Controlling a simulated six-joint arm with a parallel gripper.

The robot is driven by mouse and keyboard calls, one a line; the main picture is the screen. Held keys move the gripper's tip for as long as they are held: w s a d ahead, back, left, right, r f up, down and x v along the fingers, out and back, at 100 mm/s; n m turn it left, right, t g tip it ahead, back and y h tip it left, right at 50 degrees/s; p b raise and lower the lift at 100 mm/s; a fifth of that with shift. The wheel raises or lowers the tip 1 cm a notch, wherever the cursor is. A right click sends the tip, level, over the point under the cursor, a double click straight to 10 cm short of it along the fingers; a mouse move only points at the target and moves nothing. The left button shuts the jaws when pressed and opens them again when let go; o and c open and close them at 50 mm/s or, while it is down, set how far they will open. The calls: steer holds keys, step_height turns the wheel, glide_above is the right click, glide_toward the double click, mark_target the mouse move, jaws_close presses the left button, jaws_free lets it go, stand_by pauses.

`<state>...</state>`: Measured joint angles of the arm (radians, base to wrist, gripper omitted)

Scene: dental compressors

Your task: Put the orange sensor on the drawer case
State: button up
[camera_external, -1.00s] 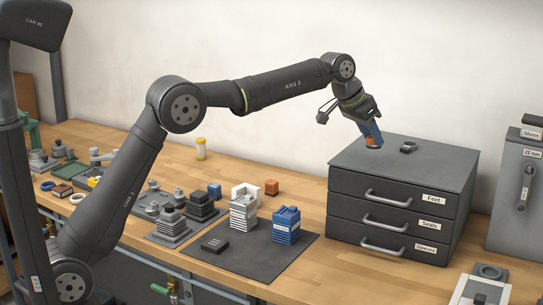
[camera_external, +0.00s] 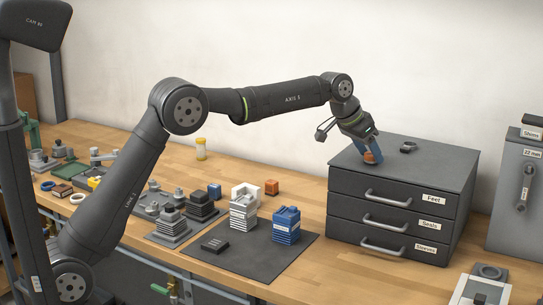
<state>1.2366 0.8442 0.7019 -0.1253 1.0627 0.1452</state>
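My gripper (camera_external: 368,149), with blue fingers, points down over the left part of the drawer case's top. An orange piece, which I take to be the orange sensor (camera_external: 372,158), shows at the fingertips; the fingers look shut on it and partly hide it. It is at or just above the top; I cannot tell whether it touches. The drawer case (camera_external: 440,172) is dark grey, with three handled drawers labelled Feet, Seals and one less legible word.
A small dark ring-like part (camera_external: 408,146) lies on the case top, right of my gripper. An orange block (camera_external: 272,187) stands on the bench behind a dark mat (camera_external: 245,268) holding white and blue stacked parts. A grey cabinet (camera_external: 519,185) stands at the right.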

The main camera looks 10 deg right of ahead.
mark_target(368, 154)
steer(key=v, duration=1.2)
steer(key=shift+r, duration=0.1)
steer(key=x, duration=1.1)
steer(key=shift+d+f, duration=0.15)
steer(key=shift+f, duration=0.15)
steer(key=shift+d+r, duration=0.15)
steer(key=shift+d, duration=0.05)
steer(key=shift+a+r, duration=0.1)
steer(key=shift+r, duration=1.55)
steer(key=shift+f, duration=0.1)
